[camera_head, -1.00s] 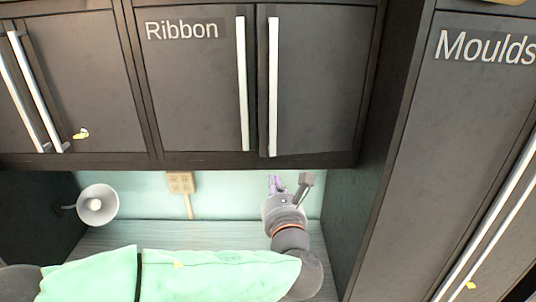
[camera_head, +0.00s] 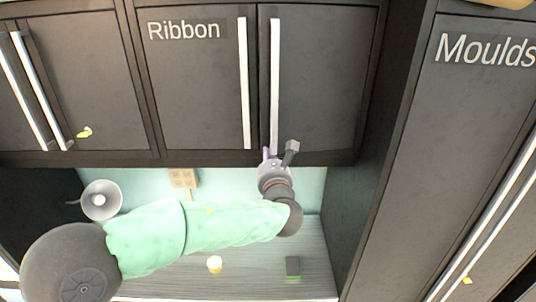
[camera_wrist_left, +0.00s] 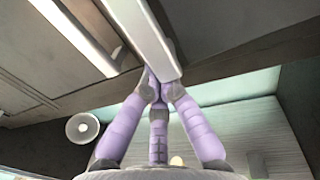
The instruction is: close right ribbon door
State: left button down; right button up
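The right Ribbon door (camera_head: 325,85) is a dark upper-cabinet panel with a long white vertical handle (camera_head: 275,85). It looks nearly flush with the left Ribbon door (camera_head: 196,95); a small gap cannot be ruled out. My left gripper (camera_head: 268,154) is at the lower end of the right door's handle. In the left wrist view, its purple fingers (camera_wrist_left: 157,88) draw together just below the white handle (camera_wrist_left: 150,40), which hides part of the tips. Whether they grip the handle or only touch it is unclear. My right gripper is out of view.
Below the cabinets is a counter (camera_head: 245,260) with a small yellow-white item (camera_head: 214,264) and a dark green-edged block (camera_head: 292,266). A white round lamp (camera_head: 101,200) and an outlet (camera_head: 183,178) are at the back left. The tall Moulds cabinet (camera_head: 450,130) stands at right.

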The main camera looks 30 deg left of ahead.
pick_arm(q)
jog(key=b+x, duration=0.2)
jog(key=x, duration=0.1)
jog(key=shift+w+a+f+b, duration=0.15)
jog(key=shift+a+b, duration=0.05)
jog(key=shift+b, duration=0.2)
jog(key=shift+a, duration=0.1)
jog(key=shift+r, duration=0.4)
